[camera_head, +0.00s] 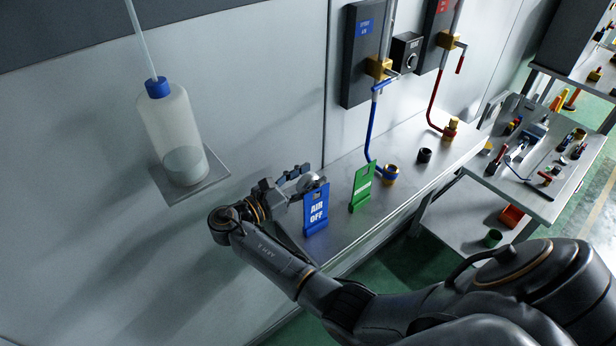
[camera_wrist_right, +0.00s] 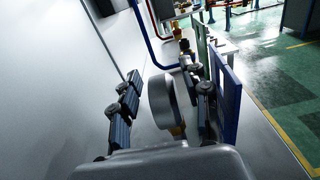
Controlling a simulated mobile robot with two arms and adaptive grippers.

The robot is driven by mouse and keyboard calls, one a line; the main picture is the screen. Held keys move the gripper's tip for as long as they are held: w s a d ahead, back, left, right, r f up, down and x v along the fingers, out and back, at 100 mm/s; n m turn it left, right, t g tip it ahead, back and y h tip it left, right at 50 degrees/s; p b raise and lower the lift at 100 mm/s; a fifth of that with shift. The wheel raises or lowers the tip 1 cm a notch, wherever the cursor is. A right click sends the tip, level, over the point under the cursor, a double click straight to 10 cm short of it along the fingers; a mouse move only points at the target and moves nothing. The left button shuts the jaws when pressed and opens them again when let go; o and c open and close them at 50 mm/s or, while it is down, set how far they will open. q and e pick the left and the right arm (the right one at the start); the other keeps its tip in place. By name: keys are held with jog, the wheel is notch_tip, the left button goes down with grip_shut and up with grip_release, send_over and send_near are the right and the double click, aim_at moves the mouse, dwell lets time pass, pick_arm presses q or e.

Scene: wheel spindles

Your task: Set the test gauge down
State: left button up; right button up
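The test gauge (camera_head: 309,182) is a round, pale-faced dial at the left end of the metal bench, behind the blue "AIR OFF" sign. In the right wrist view the gauge (camera_wrist_right: 161,102) shows nearly edge-on, with a brass fitting below it. My right gripper (camera_head: 296,180) reaches around it from the left. In the wrist view my right gripper (camera_wrist_right: 163,105) is open: a clear gap lies between the left finger and the gauge, and the right finger is close beside it. Whether that finger touches is unclear. The gauge's foot is hidden. My left gripper is not in view.
The blue sign (camera_head: 316,211) stands close to my right gripper, with a green sign (camera_head: 361,186) to its right. A bottle (camera_head: 175,135) sits on a wall shelf. A tool cart (camera_head: 540,204) stands right.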

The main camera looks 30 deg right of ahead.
jog(key=shift+r, duration=0.2)
jog(key=a+b, duration=0.3)
jog(key=a, duration=0.4)
jog(key=shift+s+a, duration=0.25)
jog(key=shift+s, duration=0.1)
